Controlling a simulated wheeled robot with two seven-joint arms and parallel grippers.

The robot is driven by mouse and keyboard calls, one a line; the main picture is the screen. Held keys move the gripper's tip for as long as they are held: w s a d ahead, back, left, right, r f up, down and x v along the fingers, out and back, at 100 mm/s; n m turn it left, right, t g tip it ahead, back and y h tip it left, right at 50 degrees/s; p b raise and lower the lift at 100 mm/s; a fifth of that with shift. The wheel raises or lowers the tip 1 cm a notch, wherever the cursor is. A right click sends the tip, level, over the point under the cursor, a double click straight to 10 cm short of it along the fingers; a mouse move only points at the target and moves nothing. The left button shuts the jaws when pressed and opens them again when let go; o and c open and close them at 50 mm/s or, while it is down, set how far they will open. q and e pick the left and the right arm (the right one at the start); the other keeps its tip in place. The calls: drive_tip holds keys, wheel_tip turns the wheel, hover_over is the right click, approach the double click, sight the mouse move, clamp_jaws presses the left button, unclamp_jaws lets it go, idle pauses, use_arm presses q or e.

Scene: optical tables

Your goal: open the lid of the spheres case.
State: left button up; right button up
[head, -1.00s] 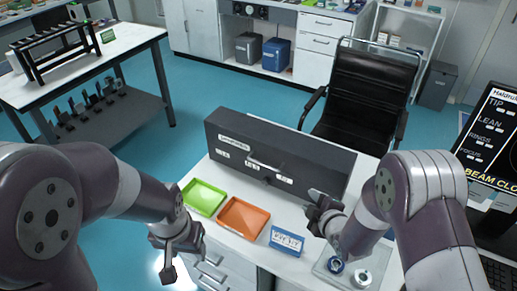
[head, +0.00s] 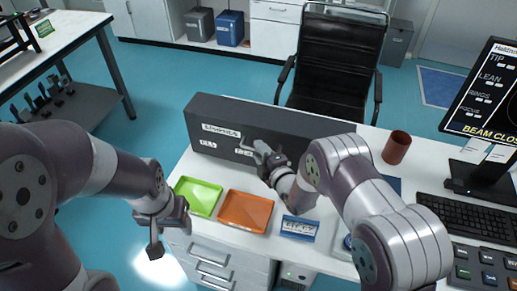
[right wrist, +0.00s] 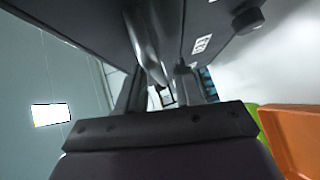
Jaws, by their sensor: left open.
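The spheres case (head: 300,128) is a long dark grey box with white labels on its front, standing along the back of the white table. Its lid looks shut. My right gripper (head: 262,153) is at the front of the case, by its handle, and hides most of the handle in the head view. In the right wrist view the metal handle (right wrist: 148,45) runs between the fingers of my right gripper (right wrist: 162,90), which look apart with gaps beside it. My left gripper (head: 157,235) is open and empty, in front of the table's left end, away from the case.
A green tray (head: 198,196), an orange tray (head: 246,211) and a blue sign (head: 299,228) are in front of the case. A red-brown cup (head: 396,147) stands to its right. A monitor (head: 490,90) and keyboard (head: 465,221) are at the far right. A black chair (head: 335,60) stands behind.

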drive_tip(key=shift+w+a, duration=0.25)
drive_tip(key=shift+w, duration=0.3)
clamp_jaws()
drive_tip(key=shift+r, duration=0.1)
